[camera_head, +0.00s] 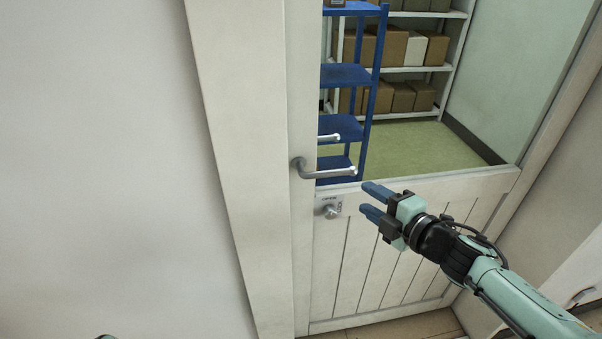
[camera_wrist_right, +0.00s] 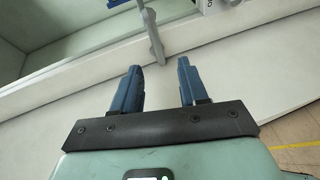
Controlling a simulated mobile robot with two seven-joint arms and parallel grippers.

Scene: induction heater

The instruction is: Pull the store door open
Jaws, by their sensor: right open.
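The store door (camera_head: 385,250) is white, with a large glass pane above and grooved panelling below. It appears closed in its frame. Its grey lever handle (camera_head: 325,172) sits at the left edge, with a lock plate (camera_head: 328,206) below it. My right gripper (camera_head: 368,201) is open and empty, right of and slightly below the handle in the head view, its blue fingers pointing left. In the right wrist view the handle (camera_wrist_right: 154,38) lies beyond the fingertips, between them in the picture and apart from them. My left gripper is not in view.
Behind the glass stand a blue shelf unit (camera_head: 345,76) and a white rack with cardboard boxes (camera_head: 400,50). A white wall (camera_head: 110,160) and the door frame (camera_head: 245,150) are at the left. Another wall stands close on the right.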

